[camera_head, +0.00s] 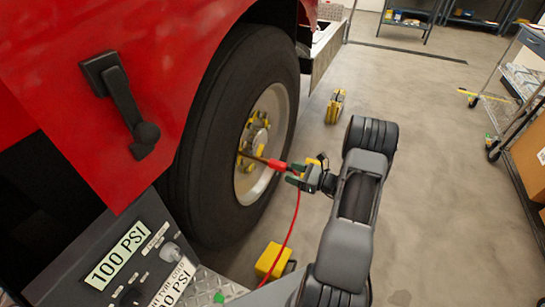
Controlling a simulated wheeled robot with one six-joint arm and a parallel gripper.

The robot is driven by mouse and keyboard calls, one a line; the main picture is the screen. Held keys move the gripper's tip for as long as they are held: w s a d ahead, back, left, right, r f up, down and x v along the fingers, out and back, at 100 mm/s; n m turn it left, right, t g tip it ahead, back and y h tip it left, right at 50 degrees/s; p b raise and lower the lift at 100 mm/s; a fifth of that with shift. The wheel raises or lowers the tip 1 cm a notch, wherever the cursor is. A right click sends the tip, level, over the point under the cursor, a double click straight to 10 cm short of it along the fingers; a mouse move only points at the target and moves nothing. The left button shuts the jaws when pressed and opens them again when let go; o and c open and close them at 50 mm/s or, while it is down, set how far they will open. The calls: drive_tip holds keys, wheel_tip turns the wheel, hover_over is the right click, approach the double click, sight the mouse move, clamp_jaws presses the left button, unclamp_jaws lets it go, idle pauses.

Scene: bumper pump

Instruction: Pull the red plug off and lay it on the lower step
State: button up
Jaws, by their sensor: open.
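The red plug (277,165) sits on the end of a thin brass-coloured stem (252,157) that sticks out from the hub of the large wheel. A red hose (293,225) runs down from near the plug and my fingertips towards the bottom of the view. My gripper (293,173) is open, with its green-tipped fingers at the right end of the plug. I cannot tell whether they touch it. A diamond-plate metal step (215,287) shows at the bottom, beside the gauge panel; I cannot tell whether it is the lower step.
The red truck body (150,50) and black tyre (215,150) fill the left. The gauge panel (130,265) reads 100 PSI. Yellow blocks stand on the floor by the wheel (270,260) and further back (335,105). A cart (510,90) stands right. The middle floor is clear.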

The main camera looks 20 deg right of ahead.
drive_tip(key=shift+w+d, duration=0.2)
drive_tip(key=shift+w, duration=0.45)
drive_tip(key=shift+a, duration=0.15)
